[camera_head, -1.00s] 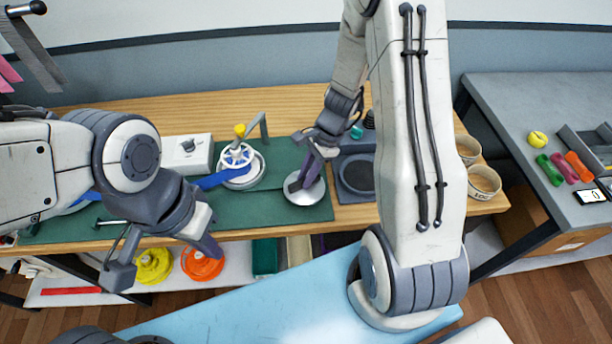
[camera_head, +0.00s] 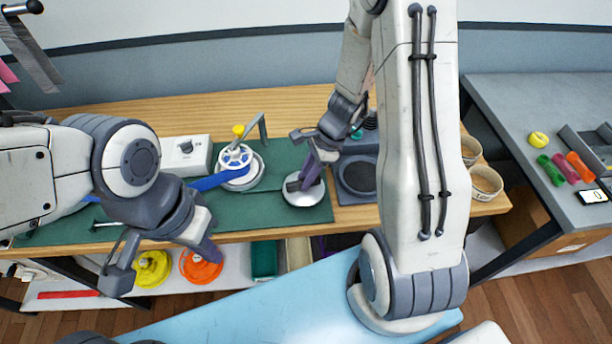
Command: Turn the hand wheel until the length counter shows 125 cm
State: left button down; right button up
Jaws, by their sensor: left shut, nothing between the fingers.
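The hand wheel (camera_head: 235,157), white and spoked with a yellow knob (camera_head: 238,130) at its far side, stands on a round pale base on the green mat. A blue strap (camera_head: 207,182) runs from it to the left. I cannot make out a length counter that reads in cm. My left gripper (camera_head: 207,248) is shut and empty in front of the bench edge, apart from the wheel. My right gripper (camera_head: 306,182) is low over a silver disc (camera_head: 303,198), right of the wheel; whether its fingers hold anything is unclear.
A white box with a black knob (camera_head: 187,155) stands left of the wheel, and a grey bracket (camera_head: 262,130) behind it. A dark square tray (camera_head: 356,176) sits right of the disc. Yellow (camera_head: 152,268) and orange (camera_head: 201,265) spools lie below.

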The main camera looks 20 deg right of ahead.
jog(key=shift+o, duration=1.2)
jog(key=p+v, duration=0.1)
jog(key=v, duration=0.9)
jog(key=shift+d+r, duration=0.2)
jog(key=shift+r, duration=0.05)
dwell(0.5)
jog(key=r+n, duration=0.2)
jog(key=n, duration=0.2)
send_over(307, 192)
jog(key=s+a+r+n+g+h, duration=0.1)
jog(key=s+a+r+n+h, duration=0.15)
jog(key=s+a+n, duration=0.35)
jog(key=s+a+r+n, duration=0.3)
jog(key=s+a+n, duration=0.4)
jog(key=n, duration=0.9)
jog(key=s+h, duration=0.1)
jog(key=s, duration=0.2)
jog(key=shift+s+r+t, duration=0.3)
jog(key=shift+s+r, duration=0.05)
jog(key=shift+s, duration=0.05)
